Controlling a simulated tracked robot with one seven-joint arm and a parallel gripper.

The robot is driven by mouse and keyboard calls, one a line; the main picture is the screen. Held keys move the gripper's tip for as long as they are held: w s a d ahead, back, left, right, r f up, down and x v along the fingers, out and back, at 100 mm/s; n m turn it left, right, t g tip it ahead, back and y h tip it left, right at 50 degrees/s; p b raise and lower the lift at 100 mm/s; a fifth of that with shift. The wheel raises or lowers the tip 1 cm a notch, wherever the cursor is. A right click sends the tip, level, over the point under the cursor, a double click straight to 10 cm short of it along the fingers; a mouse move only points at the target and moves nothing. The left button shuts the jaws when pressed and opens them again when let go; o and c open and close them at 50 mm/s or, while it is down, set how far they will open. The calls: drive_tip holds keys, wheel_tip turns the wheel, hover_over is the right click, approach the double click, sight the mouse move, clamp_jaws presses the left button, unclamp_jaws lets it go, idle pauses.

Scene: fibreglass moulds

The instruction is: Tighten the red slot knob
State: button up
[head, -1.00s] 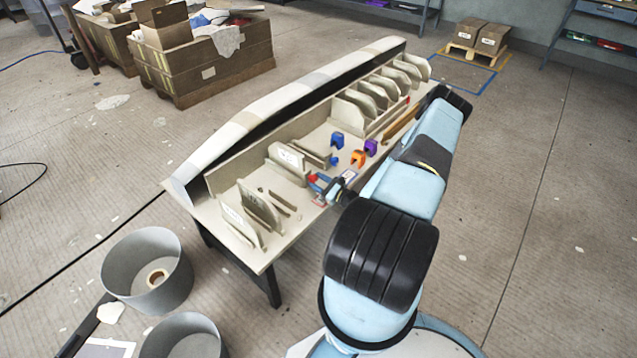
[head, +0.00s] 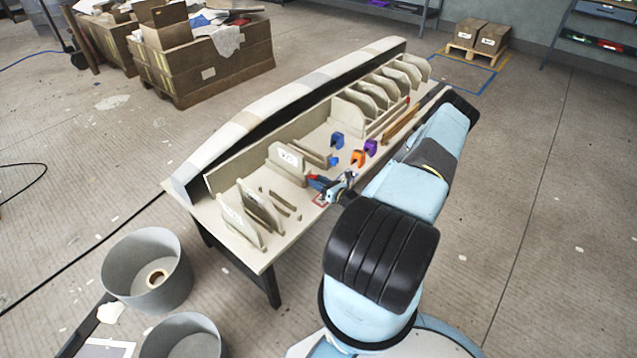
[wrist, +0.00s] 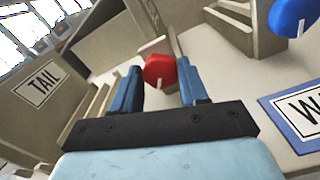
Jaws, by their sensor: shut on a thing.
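The red slot knob (wrist: 160,70) shows in the wrist view between the two blue fingers of my gripper (wrist: 158,84), with a small pale mark on its face. It sits against a beige block on the mould fixture. My gripper is shut on the knob, though a gap seems to show by the left finger from this angle. In the head view my gripper (head: 328,186) is low at the near edge of the table, and it mostly hides the knob.
A blue slot knob (wrist: 293,15) is at the upper right of the wrist view. A TAIL-marked panel (wrist: 40,84) stands left, and a blue-bordered label (wrist: 300,112) lies right. In the head view, orange (head: 358,157) and purple (head: 371,147) pieces sit near my arm.

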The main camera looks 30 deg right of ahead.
drive_tip(key=m, duration=0.3)
drive_tip(key=shift+d+m, duration=0.15)
drive_tip(key=shift+m, duration=0.15)
drive_tip(key=shift+d+f+m, duration=0.1)
drive_tip(key=shift+m, duration=1.6)
drive_tip(key=shift+d, duration=0.1)
drive_tip(key=o, duration=1.1)
drive_tip(key=shift+c, duration=0.2)
drive_tip(key=shift+s, duration=0.1)
drive_tip(key=v, duration=1.3)
drive_tip(key=shift+s, duration=0.25)
